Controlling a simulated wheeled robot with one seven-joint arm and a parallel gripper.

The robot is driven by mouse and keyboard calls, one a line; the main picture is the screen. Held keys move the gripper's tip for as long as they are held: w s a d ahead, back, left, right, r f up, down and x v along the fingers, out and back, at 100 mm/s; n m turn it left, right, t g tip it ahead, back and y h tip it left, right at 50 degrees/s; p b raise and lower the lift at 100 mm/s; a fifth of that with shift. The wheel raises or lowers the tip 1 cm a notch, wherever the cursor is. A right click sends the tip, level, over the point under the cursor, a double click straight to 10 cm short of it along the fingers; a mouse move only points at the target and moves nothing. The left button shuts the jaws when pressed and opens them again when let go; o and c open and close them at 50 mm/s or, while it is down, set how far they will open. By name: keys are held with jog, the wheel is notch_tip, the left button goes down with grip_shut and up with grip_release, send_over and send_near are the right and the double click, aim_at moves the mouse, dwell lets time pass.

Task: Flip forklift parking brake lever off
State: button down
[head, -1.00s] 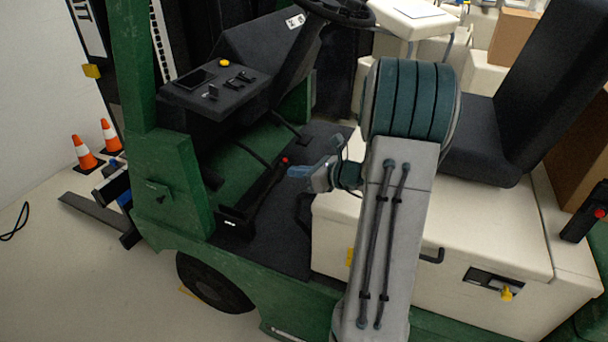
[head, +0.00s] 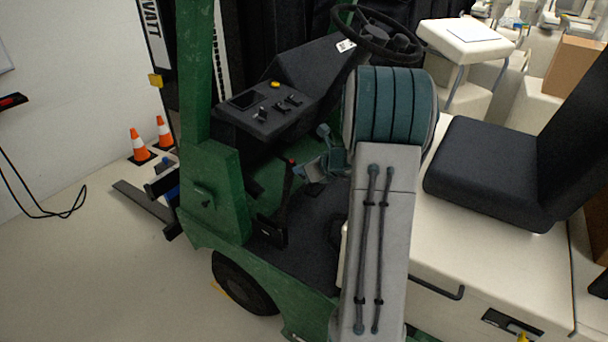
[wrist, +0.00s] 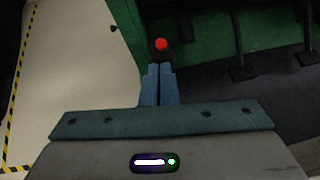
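The parking brake lever (head: 286,192) is a black bar with a red knob, rising from a black base on the forklift floor below the dashboard. It stands nearly upright, leaning slightly right. My gripper (head: 304,171) is just right of its upper end in the head view. In the wrist view, the two blue fingers of my gripper (wrist: 159,70) are together, with only a thin line between them. The red knob of the lever (wrist: 161,44) shows just beyond the fingertips. I cannot tell whether they touch the lever; its shaft is mostly hidden there.
The steering wheel (head: 378,38) and dashboard (head: 265,117) are above and behind the lever. A green post (head: 196,80) stands left of it. The black seat (head: 480,170) and white seat base (head: 450,235) are on the right. Orange cones (head: 139,147) stand beyond the forks.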

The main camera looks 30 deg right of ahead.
jog(key=w+a, duration=0.1)
jog(key=w, duration=0.1)
jog(key=w+a+r, duration=0.1)
jog(key=w, duration=0.1)
jog(key=w+a, duration=0.1)
jog(key=w, duration=0.1)
jog(key=shift+w+a+r, duration=0.15)
jog(key=shift+w, duration=0.1)
jog(key=shift+w+a+r, duration=0.2)
jog(key=shift+r, duration=0.1)
jog(key=shift+w+a+r, duration=0.1)
jog(key=shift+a+r, duration=0.05)
jog(key=shift+a, duration=0.05)
jog(key=shift+d, duration=0.1)
jog(key=f+b+v, duration=0.1)
jog(key=v, duration=1.2)
jog(key=shift+s+d, duration=0.3)
jog(key=shift+s, duration=0.2)
